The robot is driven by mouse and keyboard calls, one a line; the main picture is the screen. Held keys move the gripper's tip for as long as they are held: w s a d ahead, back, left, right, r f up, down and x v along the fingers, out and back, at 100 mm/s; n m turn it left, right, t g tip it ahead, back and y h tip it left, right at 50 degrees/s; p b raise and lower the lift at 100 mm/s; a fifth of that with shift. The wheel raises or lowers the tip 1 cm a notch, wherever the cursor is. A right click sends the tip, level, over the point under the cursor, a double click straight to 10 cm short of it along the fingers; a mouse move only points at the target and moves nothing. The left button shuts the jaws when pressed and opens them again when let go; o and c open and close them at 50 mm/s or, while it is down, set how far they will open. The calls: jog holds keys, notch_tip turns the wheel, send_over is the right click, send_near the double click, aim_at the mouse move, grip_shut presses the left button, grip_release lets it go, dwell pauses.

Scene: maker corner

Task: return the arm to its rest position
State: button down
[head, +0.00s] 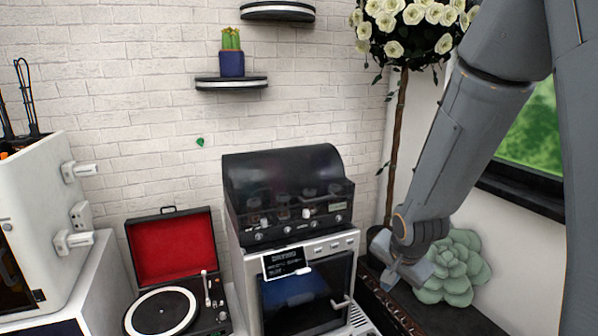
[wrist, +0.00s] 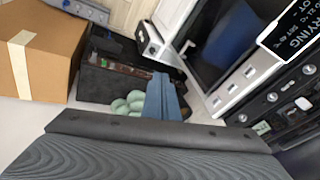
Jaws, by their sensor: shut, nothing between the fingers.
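My grey arm comes down from the upper right of the head view.
The machine with a dark hood (head: 285,190) stands left of my gripper, and a potted rose tree (head: 398,140) stands behind. An open record player (head: 172,265) is further left. The wrist view shows a cardboard box (wrist: 38,60) at left.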

jog(key=s+a+r+n+g+b, duration=0.1)
jog(key=s+a+r+n+g, duration=0.1)
jog(key=s+n, duration=0.7)
jog(key=shift+s+a+n+g+b, duration=0.25)
jog(key=shift+s+g, duration=0.45)
jog(key=shift+s, duration=2)
